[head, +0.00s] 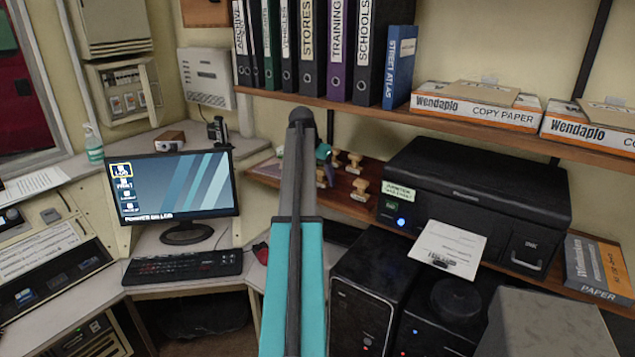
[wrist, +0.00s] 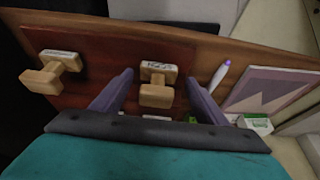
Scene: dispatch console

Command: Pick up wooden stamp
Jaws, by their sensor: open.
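Several small wooden stamps stand on the lower wall shelf in the head view, among them one at the front right (head: 360,189) and one behind it (head: 354,161). In the wrist view a wooden stamp (wrist: 157,93) with a pale label on its head lies between the fingers of my gripper (wrist: 158,80). My gripper is open, with a visible gap on both sides of this stamp. A second wooden stamp (wrist: 47,76) sits to the left, outside the fingers. In the head view my arm hides most of my gripper.
A dark red board (wrist: 100,50) lies under the stamps. A purple-tipped pen (wrist: 219,75), a picture card (wrist: 270,88) and a green-white box (wrist: 256,124) are at right. A black printer (head: 480,185) stands right of the stamps. Binders (head: 310,50) line the upper shelf.

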